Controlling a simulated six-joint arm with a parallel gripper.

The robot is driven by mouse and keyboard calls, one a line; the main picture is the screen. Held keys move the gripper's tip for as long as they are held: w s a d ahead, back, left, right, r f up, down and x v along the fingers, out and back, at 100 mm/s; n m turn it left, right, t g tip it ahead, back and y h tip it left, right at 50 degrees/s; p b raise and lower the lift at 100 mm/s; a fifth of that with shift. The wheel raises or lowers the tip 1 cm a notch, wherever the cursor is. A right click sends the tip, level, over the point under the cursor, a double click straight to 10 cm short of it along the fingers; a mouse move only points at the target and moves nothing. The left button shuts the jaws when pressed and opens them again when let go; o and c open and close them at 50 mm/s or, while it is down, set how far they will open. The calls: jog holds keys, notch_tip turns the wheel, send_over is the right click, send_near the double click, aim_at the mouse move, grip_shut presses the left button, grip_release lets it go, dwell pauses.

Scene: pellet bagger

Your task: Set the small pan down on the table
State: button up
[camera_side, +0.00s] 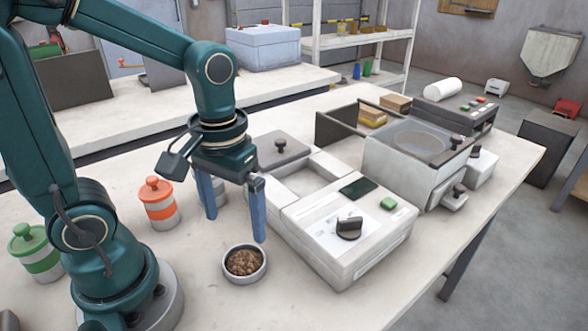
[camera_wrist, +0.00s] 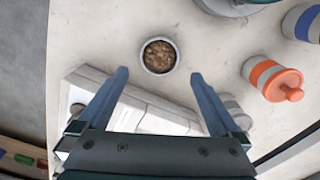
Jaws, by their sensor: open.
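The small pan (camera_side: 246,278) is a round, light grey dish filled with brown pellets. It sits level on the white table in front of my gripper's fingers in the side view. In the wrist view the small pan (camera_wrist: 143,58) lies just past the fingertips, centred between them. My gripper (camera_side: 235,228) points down with its two blue fingers spread apart. Nothing is between the fingers. In the wrist view my gripper (camera_wrist: 159,75) also looks empty, and the pan's rim shows whole and uncovered.
A white scale-like machine (camera_side: 350,232) with a black knob stands right of the pan. An orange-banded canister (camera_side: 160,209) and a green-banded canister (camera_side: 40,262) stand to the left. The table's front (camera_side: 300,305) is clear beside the pan.

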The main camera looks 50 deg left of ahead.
jog(key=r+m+t, duration=0.1)
jog(key=t, duration=0.1)
jog(key=s+r+m+t, duration=0.1)
jog(key=r+m, duration=0.1)
jog(key=r+m+t, duration=0.1)
jog(key=r+t, duration=0.1)
jog(key=shift+s+d+r+t, duration=0.2)
jog(key=shift+s+d+t, duration=0.1)
jog(key=shift+d, duration=0.1)
dwell(0.7)
